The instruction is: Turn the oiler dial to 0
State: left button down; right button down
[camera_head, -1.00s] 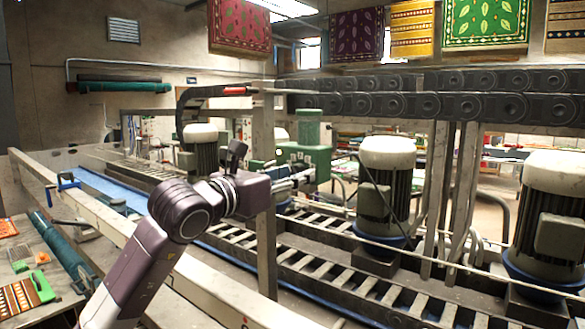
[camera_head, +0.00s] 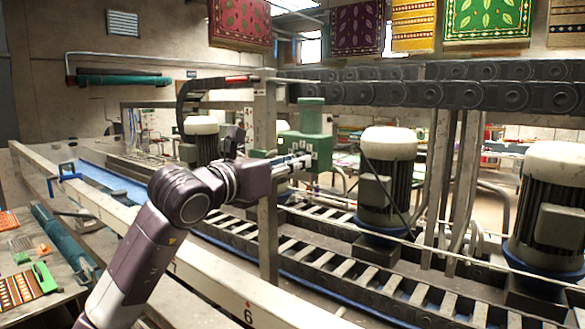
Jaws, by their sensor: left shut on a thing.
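The oiler is the green box-shaped unit (camera_head: 311,132) with a green cylinder on top, in the middle of the head view beside a metal post. Pale marks show on its front. My left arm comes in from the lower left, and my left gripper (camera_head: 303,160) reaches past the post to the oiler's lower front. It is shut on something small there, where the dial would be. The dial itself is hidden by the gripper, and its setting cannot be read. My right gripper is not in view.
The metal post (camera_head: 266,200) stands close by my left wrist. A white rail (camera_head: 215,285) crosses below my arm. Motors with white caps (camera_head: 388,143) stand to the right over a slatted conveyor track (camera_head: 330,262). Rugs (camera_head: 487,20) hang above.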

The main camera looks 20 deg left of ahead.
pick_arm(q)
jog(key=n+b, duration=0.6)
dwell(0.3)
dwell(0.5)
jog(key=c, duration=1.7)
grip_release()
jog(key=shift+o, duration=0.2)
